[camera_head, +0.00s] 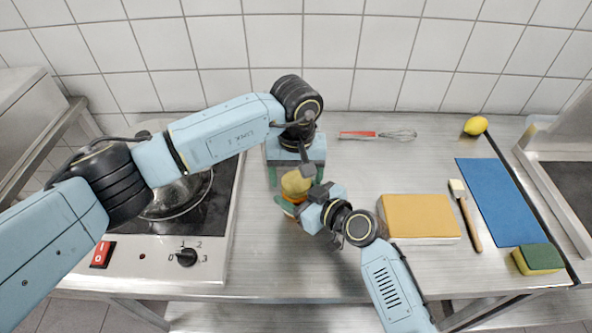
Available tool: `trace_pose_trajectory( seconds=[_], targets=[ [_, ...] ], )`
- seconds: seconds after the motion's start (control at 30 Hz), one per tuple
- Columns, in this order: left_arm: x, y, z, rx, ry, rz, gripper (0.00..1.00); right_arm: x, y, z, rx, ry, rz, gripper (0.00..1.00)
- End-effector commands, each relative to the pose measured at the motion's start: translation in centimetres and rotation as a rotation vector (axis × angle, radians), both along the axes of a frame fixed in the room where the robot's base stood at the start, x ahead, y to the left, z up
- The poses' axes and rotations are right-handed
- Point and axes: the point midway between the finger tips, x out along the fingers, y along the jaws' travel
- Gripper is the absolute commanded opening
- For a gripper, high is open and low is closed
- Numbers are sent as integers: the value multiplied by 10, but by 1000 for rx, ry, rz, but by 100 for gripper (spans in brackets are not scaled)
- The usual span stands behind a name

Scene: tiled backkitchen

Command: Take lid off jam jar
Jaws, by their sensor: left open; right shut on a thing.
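The jam jar (290,209) stands on the steel worktop near the middle, showing a strip of orange. Its yellowish lid (296,184) is on top. My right gripper (291,201) comes in from the lower right and is shut on the jar's body, hiding most of it. My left gripper (296,179) is open just behind and above the lid, with one green finger on each side of it. I cannot tell whether those fingers touch the lid.
A hob with a pan (179,198) is at the left. A whisk (378,134) lies behind.

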Motion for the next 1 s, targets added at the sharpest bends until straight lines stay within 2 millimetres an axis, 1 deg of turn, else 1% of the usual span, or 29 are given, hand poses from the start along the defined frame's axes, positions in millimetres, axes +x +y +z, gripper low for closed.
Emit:
trace_pose_trajectory(
  seconds=[0.1, 0.4, 0.47, 0.57, 0.67, 0.77, 1.0],
  targets=[
    [0, 0, 0, 0, 0, 0, 75, 0, 0, -1, 0, 1, 0, 0],
    [0, 0, 0, 0, 0, 0, 36, 0, 0, -1, 0, 1, 0, 0],
    [0, 0, 0, 0, 0, 0, 29, 0, 0, -1, 0, 1, -1, 0],
    [0, 0, 0, 1, 0, 11, 29, 0, 0, -1, 0, 1, -1, 0],
    [0, 0, 0, 1, -1, 85, 29, 0, 0, -1, 0, 1, -1, 0],
    [0, 1, 1, 1, -1, 239, 29, 0, 0, -1, 0, 1, -1, 0],
    [0, 1, 1, 2, 0, 696, 29, 0, -1, -1, 0, 1, -1, 0]
  ],
)
